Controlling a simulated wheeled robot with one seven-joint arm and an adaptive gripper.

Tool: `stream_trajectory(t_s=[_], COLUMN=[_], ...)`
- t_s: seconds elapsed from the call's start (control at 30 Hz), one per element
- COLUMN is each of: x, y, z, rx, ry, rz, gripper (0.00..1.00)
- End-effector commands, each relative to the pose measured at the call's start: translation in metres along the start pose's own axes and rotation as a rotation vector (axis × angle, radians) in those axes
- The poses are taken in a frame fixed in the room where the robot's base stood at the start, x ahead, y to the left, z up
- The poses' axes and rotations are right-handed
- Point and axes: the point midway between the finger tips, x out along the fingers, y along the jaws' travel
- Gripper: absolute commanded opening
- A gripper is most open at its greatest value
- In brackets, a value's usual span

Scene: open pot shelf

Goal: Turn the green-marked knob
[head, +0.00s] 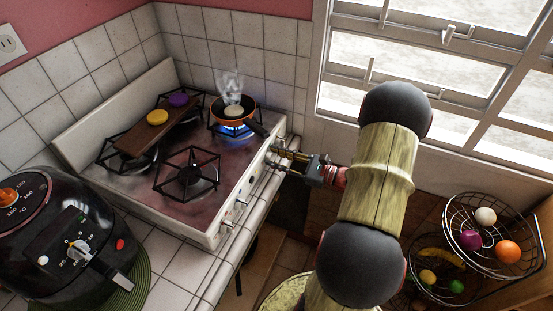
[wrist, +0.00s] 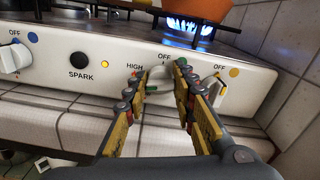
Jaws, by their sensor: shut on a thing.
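The stove's white front panel (wrist: 60,62) fills the wrist view. A white knob (wrist: 161,72) sits between my gripper's fingertips, under an OFF label. A small green mark (wrist: 181,62) shows beside it at the right fingertip. My gripper (wrist: 160,76) is shut on this knob, one finger on each side; the fingers hide part of it. In the head view my gripper (head: 276,155) reaches the stove's front at its far right end, and the held knob is hard to make out there.
Another white knob (wrist: 218,88) with a yellow-orange mark is close to the right finger. A knob (wrist: 14,58) with a blue mark is at left. A steaming pan (head: 234,113) sits over a lit blue flame (head: 232,130). A fruit basket (head: 492,235) stands right of my arm.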

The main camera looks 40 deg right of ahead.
Motion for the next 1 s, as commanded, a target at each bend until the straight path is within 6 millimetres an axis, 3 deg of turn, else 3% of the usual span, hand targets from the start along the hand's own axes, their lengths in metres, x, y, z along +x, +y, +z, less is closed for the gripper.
stream_trajectory(t_s=[0.6, 1.0], x=[-0.0001, -0.0001], y=[0.0034, 0.004], z=[-0.0043, -0.004], rx=[-0.564, -0.783], ry=[0.002, 0.002], rz=[0.001, 0.001], gripper=[0.01, 0.01])
